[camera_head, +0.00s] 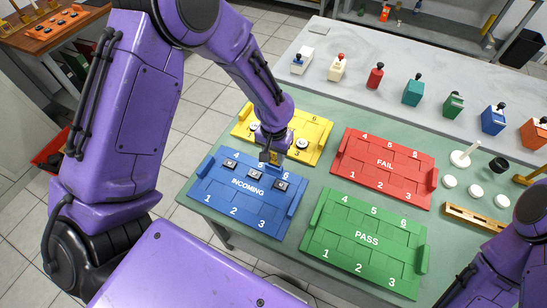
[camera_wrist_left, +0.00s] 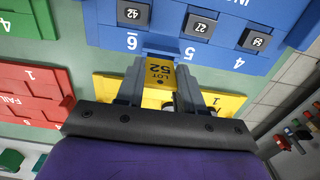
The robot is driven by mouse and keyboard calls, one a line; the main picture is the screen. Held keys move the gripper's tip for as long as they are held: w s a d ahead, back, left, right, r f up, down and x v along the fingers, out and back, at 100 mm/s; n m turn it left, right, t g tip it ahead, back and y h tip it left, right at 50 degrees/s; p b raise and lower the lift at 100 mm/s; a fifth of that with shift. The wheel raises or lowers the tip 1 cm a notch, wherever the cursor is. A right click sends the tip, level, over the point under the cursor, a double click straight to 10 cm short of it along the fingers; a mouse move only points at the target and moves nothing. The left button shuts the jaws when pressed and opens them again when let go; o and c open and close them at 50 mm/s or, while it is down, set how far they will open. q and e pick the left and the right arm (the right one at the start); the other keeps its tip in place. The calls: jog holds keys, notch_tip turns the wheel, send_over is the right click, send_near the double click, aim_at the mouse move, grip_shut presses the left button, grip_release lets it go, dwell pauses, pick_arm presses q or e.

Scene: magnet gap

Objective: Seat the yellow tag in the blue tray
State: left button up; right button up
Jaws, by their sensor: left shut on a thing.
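The yellow tag (camera_wrist_left: 160,80), printed "LOT 52", is between the fingers of my left gripper (camera_wrist_left: 160,84). In the head view my left gripper (camera_head: 272,157) is at the back edge of the blue tray (camera_head: 248,204), near numbers 5 and 6. The tray is marked INCOMING. In the left wrist view the tag's far end is close to the blue tray's edge (camera_wrist_left: 230,58); I cannot tell whether they touch. Small dark tiles (camera_head: 255,174) lie in the tray's row 4 to 6; the front row 1 to 3 is empty. My right gripper is out of view.
A yellow tray (camera_head: 313,128) with round pieces stands right behind my left gripper. A red FAIL tray (camera_head: 385,172) and a green PASS tray (camera_head: 365,243) stand to the right. White discs (camera_head: 475,191) lie at the right.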

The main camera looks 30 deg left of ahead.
aim_at(274, 162)
pick_arm(q)
jog(key=f, duration=0.1)
jog(key=f+p, duration=0.1)
jog(key=f, duration=0.1)
jog(key=shift+w+a+f, duration=0.15)
jog(key=shift+w+f, duration=0.05)
jog(key=shift+f, duration=0.2)
jog(key=shift+f, duration=0.15)
jog(key=o, duration=1)
jog(key=shift+w+r, duration=0.1)
jog(key=shift+r, duration=0.2)
notch_tip(274, 162, up, 12)
jog(key=shift+f+b, duration=0.1)
jog(key=shift+b, duration=0.6)
